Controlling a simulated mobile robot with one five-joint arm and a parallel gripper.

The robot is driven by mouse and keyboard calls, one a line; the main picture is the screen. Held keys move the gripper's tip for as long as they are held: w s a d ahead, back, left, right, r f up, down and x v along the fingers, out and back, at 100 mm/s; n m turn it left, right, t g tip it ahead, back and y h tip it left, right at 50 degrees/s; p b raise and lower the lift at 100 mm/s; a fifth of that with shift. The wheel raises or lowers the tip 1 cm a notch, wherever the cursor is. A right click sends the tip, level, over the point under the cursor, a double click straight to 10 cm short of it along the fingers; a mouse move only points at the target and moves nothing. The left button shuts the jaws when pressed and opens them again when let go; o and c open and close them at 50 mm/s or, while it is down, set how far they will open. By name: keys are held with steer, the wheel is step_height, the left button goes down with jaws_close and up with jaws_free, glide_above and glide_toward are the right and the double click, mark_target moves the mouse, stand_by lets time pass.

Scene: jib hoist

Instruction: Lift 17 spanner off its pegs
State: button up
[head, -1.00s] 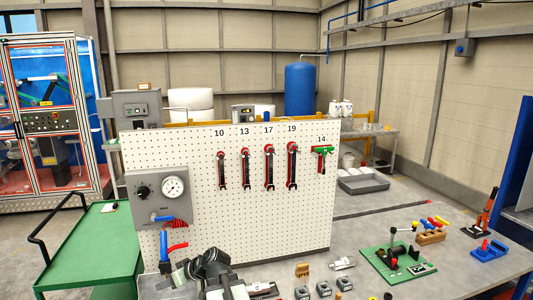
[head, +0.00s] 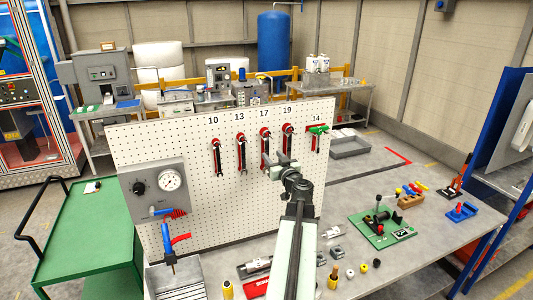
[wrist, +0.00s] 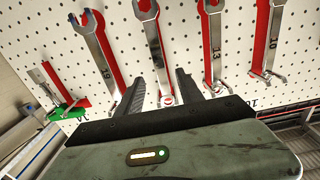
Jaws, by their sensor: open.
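The 17 spanner (head: 265,142) hangs upright on the pegboard under the label 17, between the 13 and 19 spanners, on a red backing. My gripper (head: 283,163) is in front of the board, partly covering its lower part. In the wrist view, the 17 spanner (wrist: 156,50) runs between the two dark fingers of my gripper (wrist: 159,77), with one finger on each side in the picture. The jaws are open. I cannot tell how far the fingertips are from the board. The spanner's pegs are hard to make out.
The 13 spanner (head: 241,152) and the 19 spanner (head: 288,140) hang close on either side. A gauge panel (head: 154,194) is on the board's left. Several small parts lie on the bench (head: 345,215) below.

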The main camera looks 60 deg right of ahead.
mark_target(267, 150)
steer(key=x, duration=0.5)
steer(key=shift+w+f, duration=0.1)
steer(key=shift+f, duration=0.05)
jaws_close()
